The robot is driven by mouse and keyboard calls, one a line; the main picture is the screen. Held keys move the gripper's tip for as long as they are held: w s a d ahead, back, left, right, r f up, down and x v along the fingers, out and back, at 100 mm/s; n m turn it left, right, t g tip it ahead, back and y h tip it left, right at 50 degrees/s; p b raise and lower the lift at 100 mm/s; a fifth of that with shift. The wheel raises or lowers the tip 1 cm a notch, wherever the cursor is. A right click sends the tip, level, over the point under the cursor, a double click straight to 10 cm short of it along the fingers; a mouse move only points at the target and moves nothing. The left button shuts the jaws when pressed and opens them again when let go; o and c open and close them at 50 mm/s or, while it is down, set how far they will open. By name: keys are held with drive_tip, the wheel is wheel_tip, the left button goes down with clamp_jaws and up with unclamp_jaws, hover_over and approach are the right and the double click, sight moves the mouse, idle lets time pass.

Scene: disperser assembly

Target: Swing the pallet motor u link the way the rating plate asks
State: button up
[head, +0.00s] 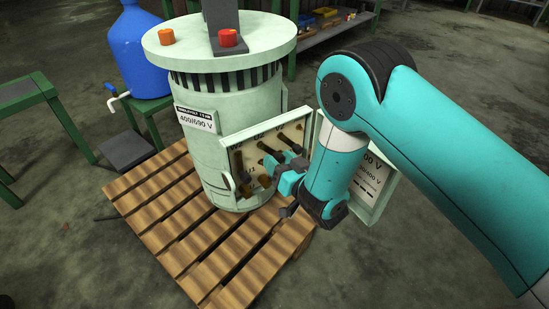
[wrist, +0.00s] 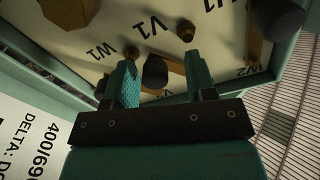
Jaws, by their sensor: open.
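The pale green motor (head: 225,150) stands upright on a wooden pallet, its rating plate (head: 197,119) reading 400/690 V. Its open terminal box (head: 240,141) shows brass links and dark knobs, partly hidden by my gripper (head: 284,172). In the wrist view, the fingers of my gripper (wrist: 161,80) are open, one on each side of a dark knob (wrist: 155,72), with visible gaps. Terminals W1 (wrist: 131,52) and V1 (wrist: 186,31) lie beyond the fingers. A brass link (wrist: 255,45) with another dark knob (wrist: 278,18) lies at right, near the U1 label. I cannot tell which link the knob between the fingers belongs to.
The box lid (head: 372,182) hangs open to the right, close to my arm; its printed DELTA text (wrist: 25,135) shows in the wrist view. The wooden pallet (head: 180,220) is clear in front. A blue jug (head: 140,52) and a green bench (head: 38,97) stand to the left.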

drive_tip(key=shift+w, duration=0.2)
drive_tip(key=shift+d, duration=0.15)
drive_tip(key=shift+c, duration=0.5)
clamp_jaws()
